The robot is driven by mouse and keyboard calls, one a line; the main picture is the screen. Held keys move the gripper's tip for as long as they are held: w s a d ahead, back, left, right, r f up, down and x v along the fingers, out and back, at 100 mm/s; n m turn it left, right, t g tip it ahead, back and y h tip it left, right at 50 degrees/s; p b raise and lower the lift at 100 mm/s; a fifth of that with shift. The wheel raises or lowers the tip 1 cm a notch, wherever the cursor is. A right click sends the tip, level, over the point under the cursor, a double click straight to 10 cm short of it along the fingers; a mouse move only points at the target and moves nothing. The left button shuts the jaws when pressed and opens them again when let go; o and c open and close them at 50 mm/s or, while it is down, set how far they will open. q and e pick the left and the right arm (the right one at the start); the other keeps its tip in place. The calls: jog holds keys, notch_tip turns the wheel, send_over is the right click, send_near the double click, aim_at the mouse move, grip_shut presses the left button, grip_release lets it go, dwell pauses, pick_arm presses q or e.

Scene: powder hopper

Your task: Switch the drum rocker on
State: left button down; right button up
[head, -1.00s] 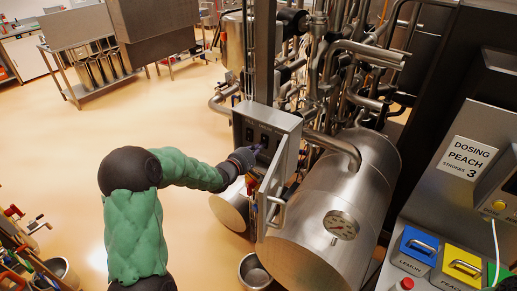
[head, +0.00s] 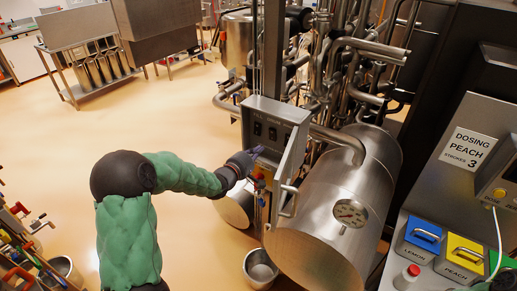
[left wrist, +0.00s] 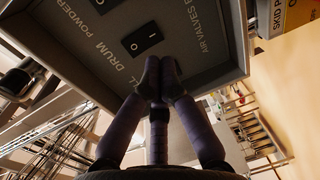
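The control box (head: 282,109) has its door open, with dark rockers on its grey panel. In the left wrist view the drum rocker (left wrist: 143,39) is a black switch marked I and O, near the word DRUM. I cannot tell which way it is tipped. My left gripper (head: 258,152) is in front of the panel's lower part. In the left wrist view its fingertips (left wrist: 161,72) are together with nothing seen between them, just beside the rocker in the picture; contact cannot be told. My right gripper is not in view.
The open box door (head: 291,165) stands right of my left gripper. A steel drum (head: 335,210) with a gauge lies to its right, and a bucket (head: 260,270) stands below. A dosing station (head: 455,185) is at the right.

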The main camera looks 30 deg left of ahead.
pick_arm(q)
jog(key=s+f, duration=0.1)
jog(key=s, duration=0.6)
jog(key=shift+s+a, duration=0.15)
jog(key=shift+s, duration=0.05)
jog(key=shift+f, duration=0.15)
